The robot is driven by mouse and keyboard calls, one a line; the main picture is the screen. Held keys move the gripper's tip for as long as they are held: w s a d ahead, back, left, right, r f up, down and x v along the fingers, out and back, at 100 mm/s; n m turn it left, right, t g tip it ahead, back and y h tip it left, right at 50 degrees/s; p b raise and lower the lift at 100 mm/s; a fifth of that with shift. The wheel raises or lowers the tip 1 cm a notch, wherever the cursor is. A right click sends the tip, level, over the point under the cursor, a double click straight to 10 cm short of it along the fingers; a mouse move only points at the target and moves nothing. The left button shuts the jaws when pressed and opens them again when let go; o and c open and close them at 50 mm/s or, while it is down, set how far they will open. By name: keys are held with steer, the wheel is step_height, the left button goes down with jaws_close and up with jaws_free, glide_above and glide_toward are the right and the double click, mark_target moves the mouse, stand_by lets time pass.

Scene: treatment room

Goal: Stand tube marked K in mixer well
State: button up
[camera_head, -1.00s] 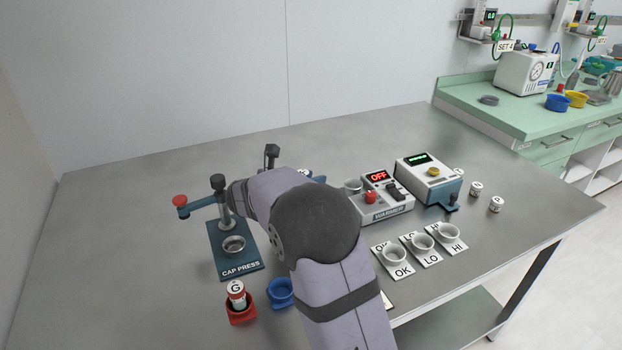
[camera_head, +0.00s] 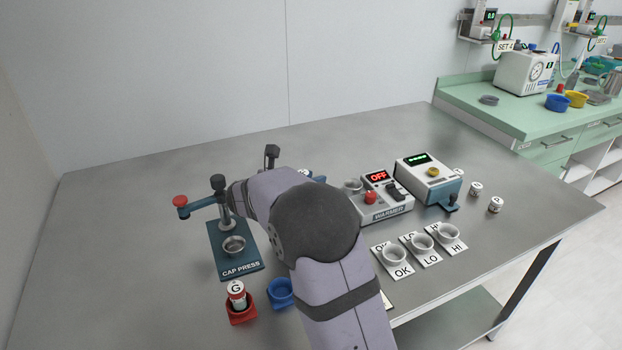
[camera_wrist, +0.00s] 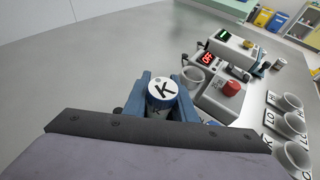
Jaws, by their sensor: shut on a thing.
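The tube marked K shows in the wrist view by its white cap (camera_wrist: 161,91) with a black K, seen from above. My gripper (camera_wrist: 160,104) is shut on this tube, with blue parts close on both sides of it. Its lower end is hidden, so I cannot tell whether it touches anything below. In the head view my arm covers the gripper and most of the tube. No label reading mixer is visible, and the mixer well cannot be made out; the area behind my arm is hidden.
The warmer (camera_head: 385,198) reads OFF, with a grey cup (camera_wrist: 193,77) at its left. Right of it stands a white and blue device (camera_head: 428,178). The cap press (camera_head: 235,250), tube G in a red holder (camera_head: 240,312), a blue holder (camera_head: 281,293) and labelled cups (camera_head: 423,243) surround my arm.

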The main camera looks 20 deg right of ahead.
steer(key=shift+f+b, duration=0.5)
steer(key=shift+f, duration=0.2)
steer(key=o, duration=0.7)
steer(key=shift+o, duration=0.2)
steer(key=shift+a+r, duration=0.1)
steer(key=shift+p+v, duration=1.95)
steer(key=shift+v, duration=3.5)
steer(key=shift+s, duration=0.1)
